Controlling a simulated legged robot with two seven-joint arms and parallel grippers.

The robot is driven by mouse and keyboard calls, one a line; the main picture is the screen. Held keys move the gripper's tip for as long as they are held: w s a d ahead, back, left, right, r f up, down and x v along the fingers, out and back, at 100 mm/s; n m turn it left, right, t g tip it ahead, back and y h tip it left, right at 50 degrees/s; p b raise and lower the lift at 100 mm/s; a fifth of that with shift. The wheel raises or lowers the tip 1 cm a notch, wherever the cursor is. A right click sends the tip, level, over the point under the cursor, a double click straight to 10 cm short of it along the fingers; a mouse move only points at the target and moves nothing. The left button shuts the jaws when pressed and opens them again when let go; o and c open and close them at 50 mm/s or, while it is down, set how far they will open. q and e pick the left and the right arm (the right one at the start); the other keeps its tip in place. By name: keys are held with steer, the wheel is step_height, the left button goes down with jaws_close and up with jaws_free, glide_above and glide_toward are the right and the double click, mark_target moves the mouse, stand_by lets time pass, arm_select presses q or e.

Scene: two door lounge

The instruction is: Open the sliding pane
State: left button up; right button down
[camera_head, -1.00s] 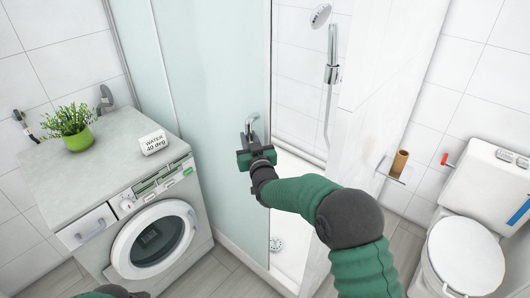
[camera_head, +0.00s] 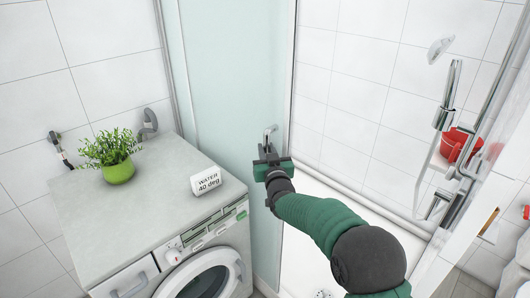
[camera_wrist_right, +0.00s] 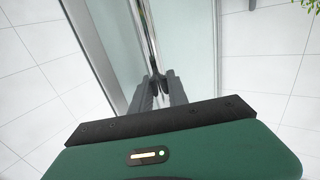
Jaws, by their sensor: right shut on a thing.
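The sliding pane (camera_head: 235,80) is a tall frosted pale-green glass panel behind the washing machine. Its metal handle (camera_head: 269,131) sits close to its right edge. My right gripper (camera_head: 270,160) is shut on the handle, its arm reaching in from the lower right. In the right wrist view the fingers (camera_wrist_right: 159,88) close at the foot of a thin upright metal bar (camera_wrist_right: 149,35); the exact contact is partly hidden. To the right of the pane the shower is open, with white tiles and a white tray (camera_head: 340,235). My left gripper is not in view.
The shower hose and a red container (camera_head: 458,146) are at right. The shower opening is clear beyond my arm.

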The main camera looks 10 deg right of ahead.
steer(key=shift+w+a, duration=0.15)
steer(key=shift+a, duration=0.1)
steer(key=shift+f, duration=0.1)
steer(key=c, duration=1.6)
jaws_free()
steer(key=shift+o, duration=0.2)
steer(key=s+d+b, duration=0.1)
steer(key=s, duration=1.5)
steer(key=shift+s, duration=0.4)
